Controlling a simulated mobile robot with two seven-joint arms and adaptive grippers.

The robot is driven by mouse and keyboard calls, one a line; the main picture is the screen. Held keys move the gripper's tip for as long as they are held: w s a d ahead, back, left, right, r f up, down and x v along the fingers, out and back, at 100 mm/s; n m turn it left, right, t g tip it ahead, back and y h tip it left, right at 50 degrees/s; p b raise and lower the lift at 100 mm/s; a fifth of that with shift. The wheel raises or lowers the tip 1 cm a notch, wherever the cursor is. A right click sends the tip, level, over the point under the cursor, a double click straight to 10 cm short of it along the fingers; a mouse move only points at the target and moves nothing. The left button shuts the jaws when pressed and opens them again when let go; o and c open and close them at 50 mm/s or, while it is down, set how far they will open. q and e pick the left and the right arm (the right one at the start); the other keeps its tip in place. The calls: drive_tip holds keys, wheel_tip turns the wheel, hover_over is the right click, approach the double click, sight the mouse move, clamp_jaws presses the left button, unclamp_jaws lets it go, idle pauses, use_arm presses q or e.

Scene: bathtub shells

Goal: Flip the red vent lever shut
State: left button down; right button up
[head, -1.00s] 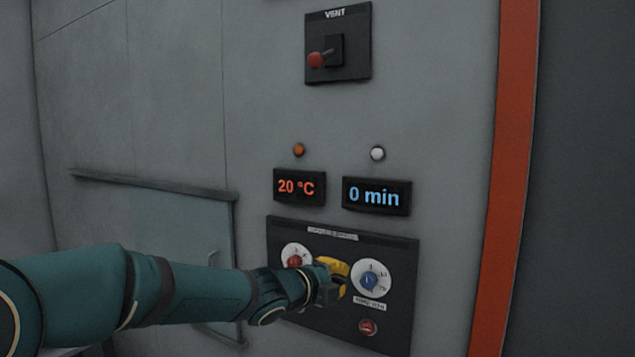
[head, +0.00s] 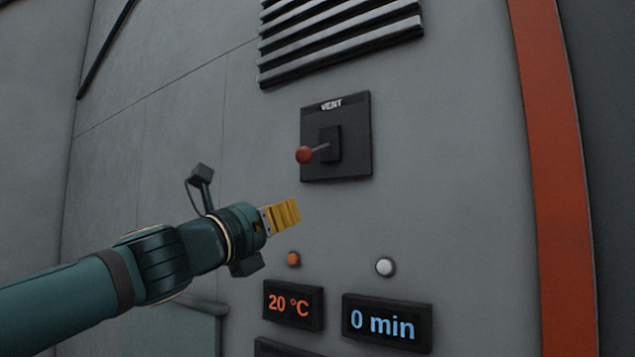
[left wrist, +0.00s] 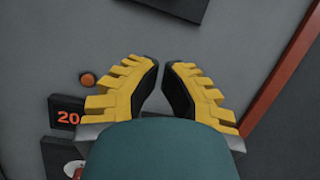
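The red-knobbed vent lever (head: 305,155) sticks out to the left from a dark plate (head: 355,165) labelled VENT. It stands nearly level, tilted slightly down toward its knob. My left gripper (head: 296,208) is below the knob and slightly left in the head view, apart from it. Its yellow fingers (left wrist: 161,62) show a narrow gap between their tips in the left wrist view, with nothing between them. The edge of a dark plate (left wrist: 178,8) shows at the top of that view; the lever is not visible there. My right gripper is not in view.
Slatted grille (head: 340,40) lies above the vent plate. Below are an orange light (head: 293,259), a white light (head: 385,267), a 20 °C display (head: 293,305) and a 0 min display (head: 387,323). A red-orange strip (head: 555,180) runs down the right. The wall around the lever is clear.

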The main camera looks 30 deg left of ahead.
use_arm(q)
drive_tip(key=w+r+p, duration=0.4)
drive_tip(key=w+r, duration=0.2)
drive_tip(key=w, duration=0.1)
drive_tip(key=shift+d, duration=0.2)
idle(0.5)
drive_tip(key=shift+s+r, duration=0.1)
drive_tip(key=shift+s, duration=0.05)
drive_tip(key=shift+s+r+p, duration=0.2)
drive_tip(key=shift+r+p, duration=0.1)
drive_tip(key=shift+p, duration=0.05)
idle(0.4)
